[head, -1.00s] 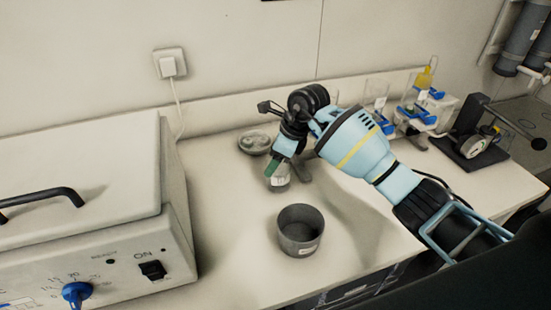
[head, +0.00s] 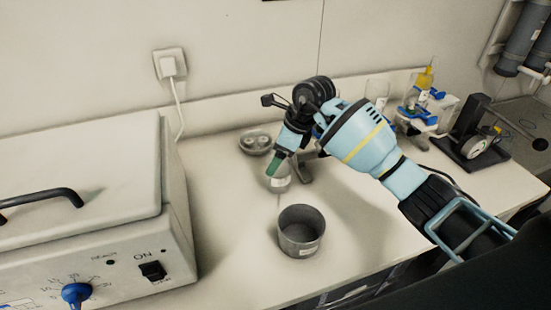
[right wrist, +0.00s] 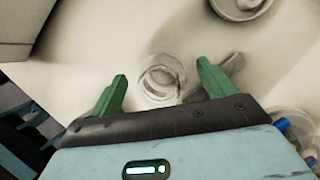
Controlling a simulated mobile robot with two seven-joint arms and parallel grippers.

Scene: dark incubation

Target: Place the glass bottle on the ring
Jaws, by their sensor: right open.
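A small clear glass bottle (head: 279,183) with a pale label stands on the bench, partly behind my right gripper in the head view. My right gripper (head: 277,163) is over it, with a green finger reaching down at it. In the right wrist view, the bottle (right wrist: 161,79) is seen from above, between and beyond the open green fingers (right wrist: 160,88). I cannot tell whether the fingers touch it. A shallow round dish (head: 256,142) lies behind the bottle; I cannot tell whether it is the ring. My left gripper is not in view.
A dark grey open pot (head: 301,232) stands in front of the bottle. A large white box with a dial (head: 85,185) fills the left. Racks with glassware (head: 425,105) and a black gauge stand (head: 472,145) are at the right. A grey bar (right wrist: 226,75) lies close to the bottle.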

